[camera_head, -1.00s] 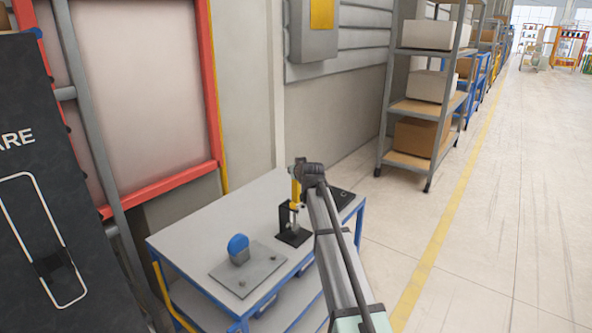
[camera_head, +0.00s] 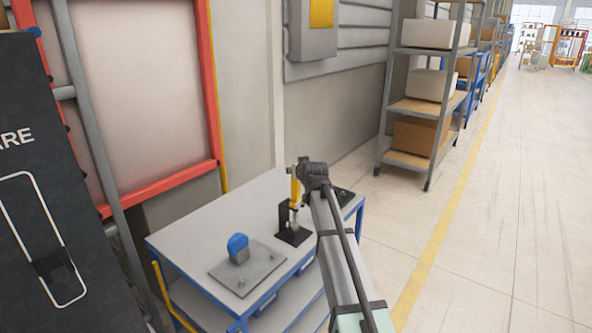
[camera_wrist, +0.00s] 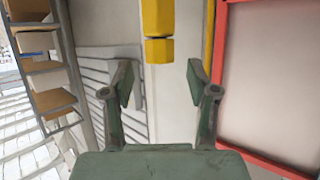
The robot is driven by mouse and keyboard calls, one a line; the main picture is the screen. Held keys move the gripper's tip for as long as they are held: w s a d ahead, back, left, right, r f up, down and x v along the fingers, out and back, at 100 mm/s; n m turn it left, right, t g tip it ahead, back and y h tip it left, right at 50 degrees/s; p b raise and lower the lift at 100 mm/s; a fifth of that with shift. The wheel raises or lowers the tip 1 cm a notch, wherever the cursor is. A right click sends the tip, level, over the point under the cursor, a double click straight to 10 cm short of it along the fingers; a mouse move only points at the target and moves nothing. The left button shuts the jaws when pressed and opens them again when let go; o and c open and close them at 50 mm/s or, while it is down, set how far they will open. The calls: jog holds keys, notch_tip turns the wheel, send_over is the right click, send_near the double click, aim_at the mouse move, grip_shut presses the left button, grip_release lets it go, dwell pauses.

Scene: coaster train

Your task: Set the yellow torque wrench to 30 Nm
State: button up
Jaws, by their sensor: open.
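The yellow torque wrench (camera_head: 295,190) stands upright in a black holder (camera_head: 293,235) on the cart, partly hidden behind the end of my arm in the head view. In the wrist view the yellow wrench (camera_wrist: 158,30) shows at the top centre, with a narrow break between an upper part and a short lower part. My gripper (camera_wrist: 158,85) is open, its two green fingers apart and empty. In the picture the wrench lies above the gap between the fingertips, and I see no contact. The scale on the wrench cannot be read.
The blue-framed cart (camera_head: 190,240) also bears a grey plate (camera_head: 262,272) with a blue round part (camera_head: 238,243). A red-framed panel (camera_head: 140,100) and a wall stand behind it. A shelf rack (camera_head: 425,105) with boxes stands to the right. The floor at right is clear.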

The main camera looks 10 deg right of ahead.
jog(key=v, duration=0.8)
jog(key=shift+w, duration=0.1)
jog(key=s+f+g, duration=0.4)
jog(key=s+f, duration=0.4)
jog(key=f, duration=0.6)
jog(key=s+f+g, duration=0.3)
jog(key=s+f, duration=0.6)
jog(key=f, duration=0.5)
jog(key=s+f+g, duration=0.4)
jog(key=s+f, duration=0.4)
jog(key=f, duration=0.6)
jog(key=s+f+g, duration=0.3)
jog(key=s+f, duration=0.4)
jog(key=s, duration=0.7)
jog(key=s+a+f+g, duration=0.1)
jog(key=s+f+g, duration=0.2)
jog(key=s+f, duration=0.4)
jog(key=s+f+g, duration=0.3)
jog(key=s+f, duration=0.5)
jog(key=s, duration=1.4)
jog(key=shift+s+a+m+h, duration=0.15)
jog(key=shift+m+h, duration=0.15)
jog(key=shift+h, duration=0.1)
